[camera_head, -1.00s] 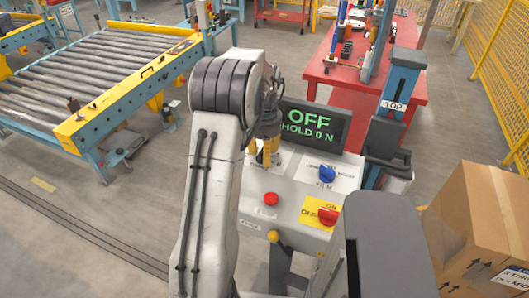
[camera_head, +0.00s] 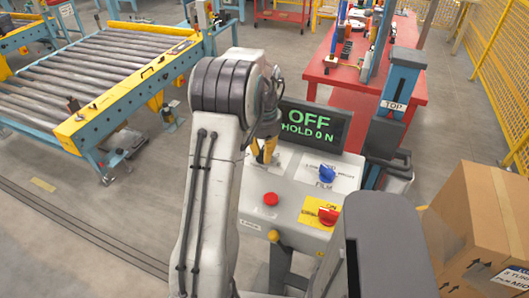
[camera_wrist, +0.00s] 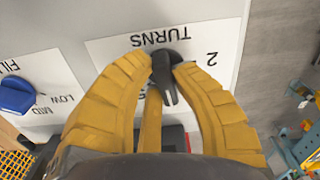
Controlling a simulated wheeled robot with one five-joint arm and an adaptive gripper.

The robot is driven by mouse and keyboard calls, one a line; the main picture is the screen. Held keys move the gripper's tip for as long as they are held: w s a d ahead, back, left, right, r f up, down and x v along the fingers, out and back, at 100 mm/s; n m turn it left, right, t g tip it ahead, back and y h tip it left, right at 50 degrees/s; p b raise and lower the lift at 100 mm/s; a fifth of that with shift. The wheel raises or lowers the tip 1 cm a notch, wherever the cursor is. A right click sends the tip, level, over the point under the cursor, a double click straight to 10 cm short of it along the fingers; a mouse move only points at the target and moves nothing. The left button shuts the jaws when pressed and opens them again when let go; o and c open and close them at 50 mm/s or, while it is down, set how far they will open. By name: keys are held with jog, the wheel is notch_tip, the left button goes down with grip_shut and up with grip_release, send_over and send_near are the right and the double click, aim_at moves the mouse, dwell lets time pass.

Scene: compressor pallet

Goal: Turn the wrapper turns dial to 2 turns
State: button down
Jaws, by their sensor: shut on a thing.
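The turns dial (camera_wrist: 166,76) is a small black knob under the upside-down word TURNS on the white panel in the wrist view. Its narrow handle points down and slightly right in that view. My gripper (camera_wrist: 164,70) is shut on the dial, with one yellow finger on each side. In the head view my gripper (camera_head: 263,151) reaches down to the panel's left part, and the dial is hidden there.
A blue film knob (camera_head: 327,174) stands to the right; it also shows in the wrist view (camera_wrist: 16,95). A red button (camera_head: 271,199) and a red switch on yellow (camera_head: 328,215) sit nearer. The display (camera_head: 313,125) reads OFF, HOLD 0 N. A cardboard box (camera_head: 487,220) stands at right.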

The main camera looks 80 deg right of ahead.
jog(key=n, duration=0.8)
jog(key=shift+d, duration=0.1)
jog(key=n, duration=0.4)
jog(key=shift+w+d+f+n, duration=0.1)
jog(key=shift+n, duration=2.2)
jog(key=shift+w, duration=0.1)
jog(key=c, duration=1)
grip_release()
jog(key=shift+c, duration=0.2)
jog(key=shift+d+r, duration=0.1)
jog(key=shift+r, duration=0.1)
notch_tip(320, 180, up, 12)
